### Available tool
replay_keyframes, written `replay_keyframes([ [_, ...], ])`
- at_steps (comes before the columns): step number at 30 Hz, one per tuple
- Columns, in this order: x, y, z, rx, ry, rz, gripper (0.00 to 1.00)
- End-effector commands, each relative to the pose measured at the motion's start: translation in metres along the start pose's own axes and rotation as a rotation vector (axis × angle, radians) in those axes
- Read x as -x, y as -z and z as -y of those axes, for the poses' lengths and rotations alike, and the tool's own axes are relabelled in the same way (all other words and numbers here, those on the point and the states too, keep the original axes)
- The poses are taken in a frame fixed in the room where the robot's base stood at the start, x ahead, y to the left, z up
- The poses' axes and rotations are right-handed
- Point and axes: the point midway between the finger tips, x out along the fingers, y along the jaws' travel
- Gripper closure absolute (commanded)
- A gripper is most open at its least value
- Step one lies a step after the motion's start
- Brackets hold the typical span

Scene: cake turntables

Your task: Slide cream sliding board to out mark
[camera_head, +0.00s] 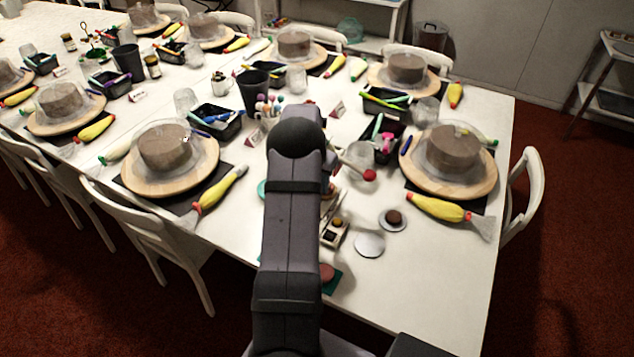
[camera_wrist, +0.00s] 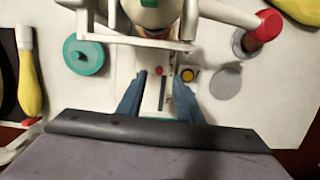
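A small cream board (camera_head: 334,234) lies on the white table just right of my arm in the head view. It carries a yellow-brown round piece and a dark part. In the wrist view the pale board (camera_wrist: 174,87) blends into the table; a red dot, a dark slot and a yellow disc in a dark square show there. My gripper (camera_wrist: 160,74) has its two blue fingers apart, one on each side of the red dot and slot, with nothing visibly clamped. My arm mostly hides the gripper in the head view. I cannot make out the out mark.
A teal disc (camera_wrist: 84,57) is at left, a grey disc (camera_head: 369,244) at right. Covered cakes on turntables flank my arm. The table's front right is clear.

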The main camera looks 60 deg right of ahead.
Motion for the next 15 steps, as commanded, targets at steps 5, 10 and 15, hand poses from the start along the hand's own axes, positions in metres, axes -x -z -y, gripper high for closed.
replay_keyframes([
  [5, 0.000, 0.000, 0.000, 0.040, 0.000, 0.000, 0.67],
  [10, -0.003, 0.001, 0.000, 0.039, 0.000, 0.000, 0.67],
  [15, -0.013, 0.002, 0.000, 0.038, 0.000, 0.000, 0.67],
])
